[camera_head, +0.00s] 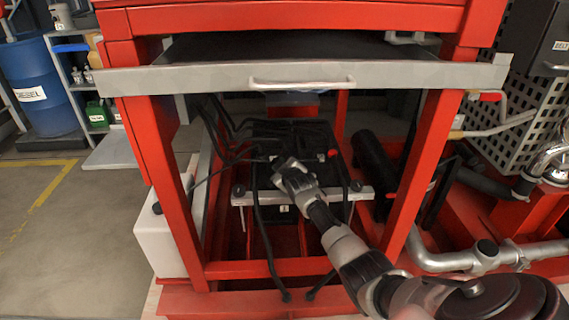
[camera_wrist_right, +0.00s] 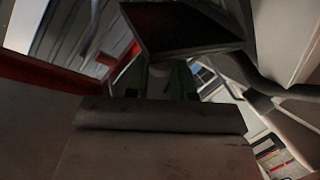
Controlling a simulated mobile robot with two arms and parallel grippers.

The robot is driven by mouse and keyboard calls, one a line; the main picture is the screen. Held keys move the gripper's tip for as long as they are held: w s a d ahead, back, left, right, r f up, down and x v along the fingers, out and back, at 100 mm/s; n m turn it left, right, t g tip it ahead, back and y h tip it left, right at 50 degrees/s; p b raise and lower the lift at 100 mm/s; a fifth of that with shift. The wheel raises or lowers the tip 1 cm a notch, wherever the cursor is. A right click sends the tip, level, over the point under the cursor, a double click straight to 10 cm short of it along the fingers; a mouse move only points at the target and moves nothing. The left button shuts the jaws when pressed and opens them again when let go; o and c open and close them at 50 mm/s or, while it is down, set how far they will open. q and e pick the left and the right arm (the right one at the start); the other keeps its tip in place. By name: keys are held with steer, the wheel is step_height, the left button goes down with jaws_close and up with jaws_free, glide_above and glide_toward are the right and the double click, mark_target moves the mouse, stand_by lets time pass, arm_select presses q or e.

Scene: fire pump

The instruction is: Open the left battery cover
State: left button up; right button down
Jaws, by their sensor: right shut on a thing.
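The black battery (camera_head: 300,133) sits low inside the red frame, with black cables over its left side. My right arm reaches in from the lower right. My right gripper (camera_head: 281,168) is at the front left part of the battery top, shut on what appears to be the left battery cover. The gripper and cables hide most of this cover, so its edge and angle cannot be told. The right wrist view is dark, and the held part is not clear there. My left gripper is not in view.
A grey drawer front (camera_head: 300,77) with a handle spans the frame above the battery. Red posts (camera_head: 426,165) stand at both sides. A grey bar (camera_head: 340,194) crosses in front of the battery. A silver pipe (camera_head: 470,260) lies at the right. Floor at the left is clear.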

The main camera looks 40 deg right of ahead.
steer(key=shift+w+a+r+n+g+h+p, duration=0.2)
steer(key=shift+w+a+r+n+g+p, duration=0.1)
steer(key=shift+a+n+p, duration=0.2)
steer(key=shift+w+a+r+n+g+h+p, duration=0.2)
steer(key=shift+w+a+r+n+p, duration=0.15)
steer(key=shift+a+n, duration=0.2)
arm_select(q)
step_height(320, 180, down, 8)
arm_select(e)
steer(key=shift+w+a+n, duration=0.15)
steer(key=shift+a+n, duration=0.2)
steer(key=shift+w+a+n+g+h, duration=0.2)
steer(key=shift+a+n+g+h, duration=0.1)
steer(key=shift+w+a+f+n, duration=0.1)
steer(key=shift+w+a+n, duration=0.05)
steer(key=shift+a+n, duration=0.15)
arm_select(q)
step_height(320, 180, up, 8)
steer(key=b, duration=0.2)
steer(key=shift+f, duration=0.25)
arm_select(e)
steer(key=shift+w+a+f+n+g+h, duration=0.1)
steer(key=shift+w+a+n+g+h, duration=0.35)
steer(key=shift+a+n, duration=0.2)
steer(key=shift+w+a+n+g+h, duration=0.35)
steer(key=shift+a+n+h, duration=0.2)
steer(key=shift+a+n, duration=0.1)
